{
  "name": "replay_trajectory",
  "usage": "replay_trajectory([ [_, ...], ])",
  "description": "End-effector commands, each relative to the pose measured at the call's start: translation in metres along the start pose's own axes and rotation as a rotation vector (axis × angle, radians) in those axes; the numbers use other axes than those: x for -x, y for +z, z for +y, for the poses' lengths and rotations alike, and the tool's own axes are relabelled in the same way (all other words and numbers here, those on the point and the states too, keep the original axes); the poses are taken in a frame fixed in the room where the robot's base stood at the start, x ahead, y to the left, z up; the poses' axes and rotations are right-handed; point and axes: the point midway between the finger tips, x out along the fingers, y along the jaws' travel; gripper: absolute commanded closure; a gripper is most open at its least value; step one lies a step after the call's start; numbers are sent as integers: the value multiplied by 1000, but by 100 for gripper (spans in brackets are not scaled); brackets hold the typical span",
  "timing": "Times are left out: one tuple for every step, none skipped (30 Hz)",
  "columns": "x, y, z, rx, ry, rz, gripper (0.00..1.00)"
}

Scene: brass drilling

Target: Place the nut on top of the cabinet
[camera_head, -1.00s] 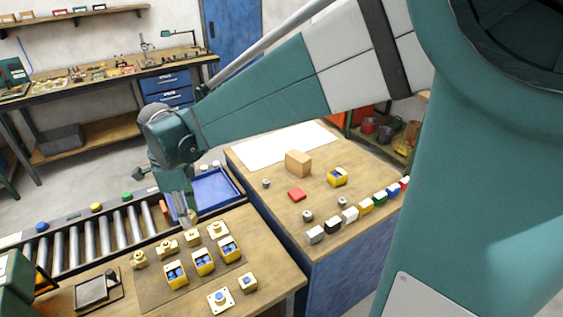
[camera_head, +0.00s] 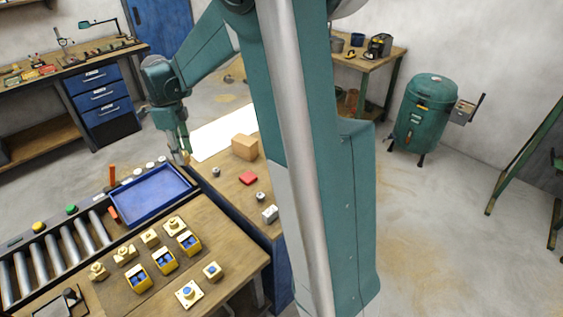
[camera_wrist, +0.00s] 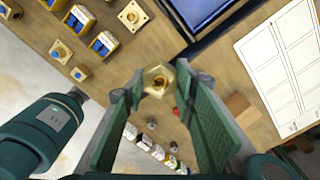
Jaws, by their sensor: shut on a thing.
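A brass nut (camera_wrist: 157,80) sits between the fingertips of my gripper (camera_wrist: 158,84) in the wrist view. My gripper is shut on it. In the head view my gripper (camera_head: 184,156) hangs beside the far-left edge of the blue-sided cabinet (camera_head: 225,192), near the blue tray's corner. The nut is barely visible there. The cabinet has a wooden top, and my arm hides its right part. The wrist view looks down past the nut onto wooden surfaces. I cannot tell the nut's exact height.
The cabinet top holds a white sheet (camera_head: 220,132), a tan box (camera_head: 245,147), a red block (camera_head: 248,178) and small grey parts (camera_head: 261,196). A blue tray (camera_head: 150,193) and roller conveyor (camera_head: 60,250) lie left. A workbench (camera_head: 225,245) with yellow boxes (camera_head: 166,260) stands in front.

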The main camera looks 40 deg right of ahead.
Motion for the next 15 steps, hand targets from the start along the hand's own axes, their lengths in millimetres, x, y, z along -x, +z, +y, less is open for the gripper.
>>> replay_trajectory([
  [1, -8, -15, -24, 0, 0, 91],
  [1, -12, -22, -37, 0, 0, 91],
  [1, -19, -33, -55, 0, 0, 91],
  [1, -23, -40, -68, 0, 0, 91],
  [1, -28, -47, -81, 0, 0, 91],
  [1, -35, -57, -99, 0, 0, 91],
  [1, -39, -64, -111, 0, 0, 91],
  [1, -44, -72, -124, 0, 0, 91],
  [0, -52, -81, -141, 0, 0, 91],
  [0, -57, -88, -154, 0, 0, 91],
  [0, -62, -96, -167, 0, 0, 91],
  [-1, -70, -105, -184, 0, 0, 91],
  [-1, -75, -112, -196, 0, 0, 91],
  [-1, -82, -119, -210, 0, 0, 91],
  [-2, -89, -128, -227, 0, 0, 91],
])
